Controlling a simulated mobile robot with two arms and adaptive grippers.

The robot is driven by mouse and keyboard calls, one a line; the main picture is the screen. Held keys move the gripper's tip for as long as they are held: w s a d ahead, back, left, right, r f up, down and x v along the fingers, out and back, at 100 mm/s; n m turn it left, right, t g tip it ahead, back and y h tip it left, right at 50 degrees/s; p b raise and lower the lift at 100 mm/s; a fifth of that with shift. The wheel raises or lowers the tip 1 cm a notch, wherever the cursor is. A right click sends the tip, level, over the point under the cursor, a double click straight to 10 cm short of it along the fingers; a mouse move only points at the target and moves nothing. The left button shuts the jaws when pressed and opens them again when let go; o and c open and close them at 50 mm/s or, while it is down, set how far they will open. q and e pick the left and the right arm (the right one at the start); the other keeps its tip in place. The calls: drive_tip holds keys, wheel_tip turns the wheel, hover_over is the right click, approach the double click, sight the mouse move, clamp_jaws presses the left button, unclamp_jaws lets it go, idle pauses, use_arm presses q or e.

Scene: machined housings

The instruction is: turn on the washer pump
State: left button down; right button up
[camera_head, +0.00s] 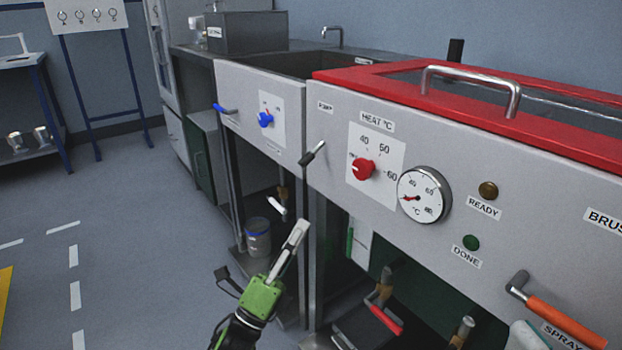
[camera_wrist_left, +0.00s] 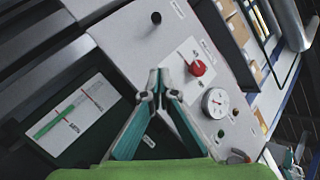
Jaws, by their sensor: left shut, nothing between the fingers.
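The washer's front panel carries a PUMP label (camera_head: 325,105) with a dark lever switch (camera_head: 312,153) below it, tilted down to the left. In the left wrist view a dark round knob end (camera_wrist_left: 156,17), probably this lever, stands out from the panel. My left gripper (camera_head: 297,236), with a green body, is below the lever and apart from it. Its fingers are shut and empty. In the left wrist view the closed fingertips (camera_wrist_left: 158,78) point at the panel, below the dark knob. My right gripper does not show.
A red heat knob (camera_head: 363,169), a round gauge (camera_head: 424,195), a READY lamp (camera_head: 488,190) and a DONE lamp (camera_head: 471,242) are right of the lever. A blue knob (camera_head: 265,119) is on the left panel. An orange spray handle (camera_head: 565,322) juts out at lower right.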

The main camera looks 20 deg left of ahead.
sight(311, 156)
use_arm(q)
drive_tip(key=w+r+b, duration=0.2)
drive_tip(key=w+r, duration=0.6)
drive_tip(key=shift+w+a, duration=0.15)
drive_tip(key=shift+w, duration=0.05)
idle(0.3)
drive_tip(key=shift+r, duration=0.1)
